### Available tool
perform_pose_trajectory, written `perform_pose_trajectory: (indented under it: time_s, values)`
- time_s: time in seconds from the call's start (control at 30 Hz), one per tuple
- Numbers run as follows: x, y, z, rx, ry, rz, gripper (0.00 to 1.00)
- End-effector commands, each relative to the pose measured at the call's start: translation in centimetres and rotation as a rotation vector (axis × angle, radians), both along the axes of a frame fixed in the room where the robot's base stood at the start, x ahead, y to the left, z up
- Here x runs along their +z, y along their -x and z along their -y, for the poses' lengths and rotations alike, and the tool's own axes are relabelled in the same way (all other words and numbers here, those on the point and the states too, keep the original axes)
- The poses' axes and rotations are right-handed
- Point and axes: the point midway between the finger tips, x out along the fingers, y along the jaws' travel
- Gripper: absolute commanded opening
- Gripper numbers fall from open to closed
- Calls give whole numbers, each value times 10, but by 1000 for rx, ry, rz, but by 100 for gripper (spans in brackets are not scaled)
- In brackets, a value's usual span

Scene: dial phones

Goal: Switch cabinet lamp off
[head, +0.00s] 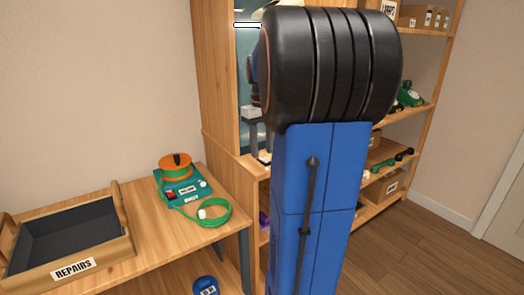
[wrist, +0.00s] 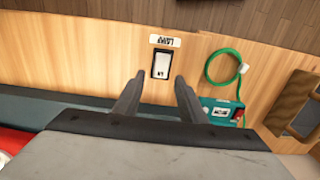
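In the wrist view, a rocker switch (wrist: 161,66) with a white face in a dark frame is set in a wooden panel. A white label (wrist: 165,41) beside it reads LAMP, upside down. My gripper (wrist: 159,76) has its two dark fingers apart with nothing between them. The switch appears between the fingertips; I see no contact. In the head view, the wooden cabinet (head: 218,80) stands behind my blue and black arm, which hides most of it. A bright white bar (head: 261,24) shows near its top. The switch is hidden there.
A wooden table (head: 150,228) at left holds a REPAIRS tray (head: 73,267) and a teal device (head: 183,190) with a green cord (head: 215,213). Device and cord also show right of the fingers in the wrist view (wrist: 217,112). Shelves with phones (head: 410,95) stand right.

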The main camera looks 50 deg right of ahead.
Motion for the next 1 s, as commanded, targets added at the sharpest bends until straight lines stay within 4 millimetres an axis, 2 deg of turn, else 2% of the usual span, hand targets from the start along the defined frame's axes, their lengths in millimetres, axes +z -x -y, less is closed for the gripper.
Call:
perform_pose_trajectory:
  time_s: [0.17,0.47,0.63,0.83,1.0]
  values:
    - [-12,0,0,0,0,0,38]
    - [-13,0,0,0,0,0,38]
    - [-13,0,0,0,0,0,0]
    - [-13,1,0,0,2,12,0]
    - [-11,5,-1,-2,22,96,0]
